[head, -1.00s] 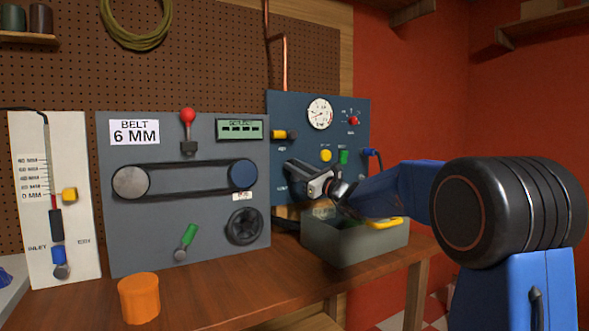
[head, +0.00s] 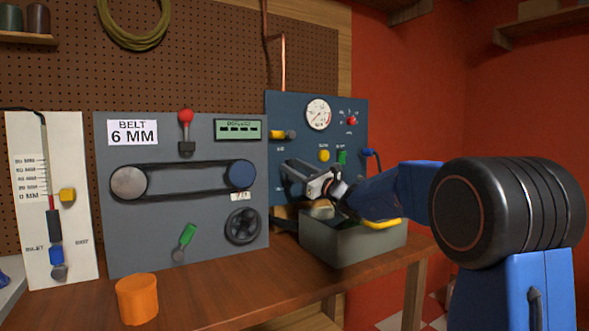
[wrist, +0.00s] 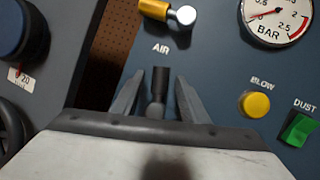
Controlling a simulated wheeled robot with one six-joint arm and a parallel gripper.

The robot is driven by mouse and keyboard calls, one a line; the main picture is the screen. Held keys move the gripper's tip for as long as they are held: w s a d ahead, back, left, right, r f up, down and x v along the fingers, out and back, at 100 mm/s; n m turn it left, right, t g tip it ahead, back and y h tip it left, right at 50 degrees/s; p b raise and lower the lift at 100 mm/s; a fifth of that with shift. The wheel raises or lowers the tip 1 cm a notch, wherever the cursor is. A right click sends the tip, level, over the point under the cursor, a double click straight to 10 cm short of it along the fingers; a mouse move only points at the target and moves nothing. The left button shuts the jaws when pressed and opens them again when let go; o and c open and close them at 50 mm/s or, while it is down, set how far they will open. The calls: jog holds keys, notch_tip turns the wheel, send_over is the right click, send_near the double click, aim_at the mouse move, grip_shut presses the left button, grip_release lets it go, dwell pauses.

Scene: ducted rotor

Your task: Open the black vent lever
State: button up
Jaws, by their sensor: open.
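The black vent lever (wrist: 160,82) shows in the wrist view, its black handle pointing up in the picture from a grey pivot, on the dark blue panel. My gripper (wrist: 160,76) is open, with one finger on each side of the lever and a visible gap on both sides. I cannot tell how deep the fingers reach along it. In the head view my gripper (head: 287,172) is in front of the lower left of the blue panel (head: 356,108) and hides the lever.
A yellow-handled AIR lever (wrist: 155,8) is above my gripper. A yellow BLOW button (wrist: 255,104) and a green DUST switch (wrist: 299,129) are to the right. A grey bin (head: 345,244) stands below my gripper. The grey belt panel (head: 215,205) is to the left.

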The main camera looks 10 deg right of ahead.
jog(key=s+d, duration=0.7)
jog(key=s, duration=0.3)
jog(key=shift+s+d+f, duration=0.15)
jog(key=shift+s, duration=0.15)
